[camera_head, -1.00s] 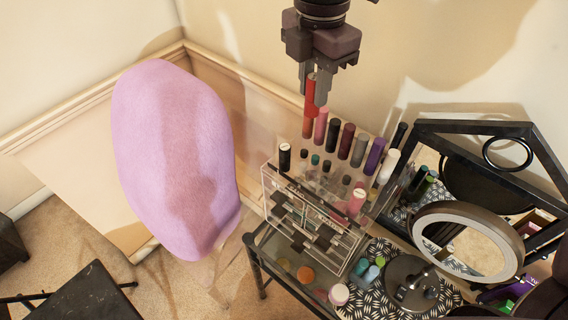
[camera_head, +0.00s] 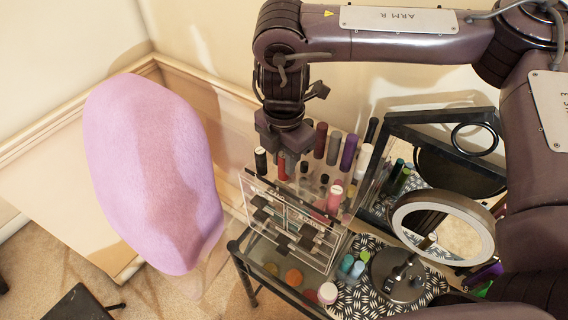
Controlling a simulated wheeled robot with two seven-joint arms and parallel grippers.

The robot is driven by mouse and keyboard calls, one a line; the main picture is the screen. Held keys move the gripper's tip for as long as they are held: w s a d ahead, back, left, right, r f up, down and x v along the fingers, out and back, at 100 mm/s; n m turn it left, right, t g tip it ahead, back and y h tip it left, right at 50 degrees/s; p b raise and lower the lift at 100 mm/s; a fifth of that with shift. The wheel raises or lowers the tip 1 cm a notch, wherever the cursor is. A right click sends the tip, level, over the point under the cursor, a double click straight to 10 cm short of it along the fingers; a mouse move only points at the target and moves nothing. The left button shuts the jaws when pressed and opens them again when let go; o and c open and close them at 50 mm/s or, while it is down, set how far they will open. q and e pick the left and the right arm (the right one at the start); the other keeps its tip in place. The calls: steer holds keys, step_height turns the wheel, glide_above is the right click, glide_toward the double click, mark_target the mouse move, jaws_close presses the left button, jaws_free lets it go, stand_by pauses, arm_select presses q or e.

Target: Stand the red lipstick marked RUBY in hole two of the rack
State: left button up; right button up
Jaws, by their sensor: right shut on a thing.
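The rack (camera_head: 243,190) is a clear acrylic stand with several lipsticks upright in rows on its top. My right gripper (camera_head: 286,158) is over the front left of the rack, pointing down. It is shut on a red lipstick (camera_head: 282,169), whose lower part shows below the fingers. I cannot read RUBY on it, and I cannot tell whether its base is in a hole or just above one. The gripper hides the holes around it. My left gripper is not in view.
A black-capped tube (camera_head: 260,160) stands just left of my gripper. Dark red (camera_head: 320,140) and purple (camera_head: 348,152) lipsticks stand behind right. A round ring mirror (camera_head: 440,228) and a black-framed mirror (camera_head: 440,127) stand to the right. A lilac chair back (camera_head: 150,175) is at left.

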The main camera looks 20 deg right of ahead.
steer(key=shift+f, duration=1.15)
steer(key=shift+f, duration=0.1)
steer(key=o, duration=0.9)
steer(key=shift+o, duration=0.2)
step_height(320, 180, up, 12)
steer(key=shift+r+b, duration=0.15)
steer(key=shift+b, duration=0.15)
